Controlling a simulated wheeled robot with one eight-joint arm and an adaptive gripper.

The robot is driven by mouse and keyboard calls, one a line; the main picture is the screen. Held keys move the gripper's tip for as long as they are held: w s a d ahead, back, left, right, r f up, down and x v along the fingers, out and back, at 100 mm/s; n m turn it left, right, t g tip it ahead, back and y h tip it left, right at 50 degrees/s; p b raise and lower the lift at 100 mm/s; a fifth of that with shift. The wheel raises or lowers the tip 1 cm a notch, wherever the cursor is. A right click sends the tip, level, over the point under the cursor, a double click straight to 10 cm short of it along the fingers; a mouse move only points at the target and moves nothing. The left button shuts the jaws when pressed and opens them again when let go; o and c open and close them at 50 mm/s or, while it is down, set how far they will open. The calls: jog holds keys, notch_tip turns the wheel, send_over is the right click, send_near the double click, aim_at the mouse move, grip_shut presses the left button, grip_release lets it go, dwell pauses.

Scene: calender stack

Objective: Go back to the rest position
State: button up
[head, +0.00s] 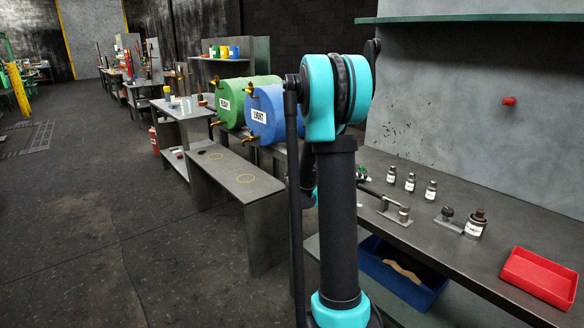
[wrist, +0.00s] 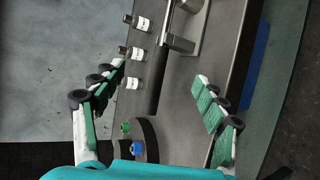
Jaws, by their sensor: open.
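In the head view my upright arm stands in front of the bench (head: 520,225) and hides most of the gripper. Three small labelled metal weights (head: 410,182) stand in a row on the bench; they also show in the wrist view (wrist: 131,53), left of the gap between the fingers. A larger labelled weight (head: 476,226) sits on the bench, on a flat metal base.
A red tray (head: 540,277) lies at the bench's right end. A blue bin (head: 400,275) is under the bench. A low grey table (head: 238,180) is at left, with open floor (head: 90,230) beyond.

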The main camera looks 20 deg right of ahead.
jog(key=s+a+f+t+y, duration=0.1)
jog(key=s+a+f+y, duration=0.3)
jog(key=a, duration=0.6)
jog(key=s+a+f+m+t+y, duration=0.1)
jog(key=s+a+f+y, duration=0.3)
jog(key=s+a, duration=0.4)
jog(key=s+a+f+t+y, duration=0.3)
jog(key=s+a+y, duration=0.2)
jog(key=a, duration=0.7)
jog(key=shift+s+f+y, duration=0.4)
jog(key=shift+s, duration=0.6)
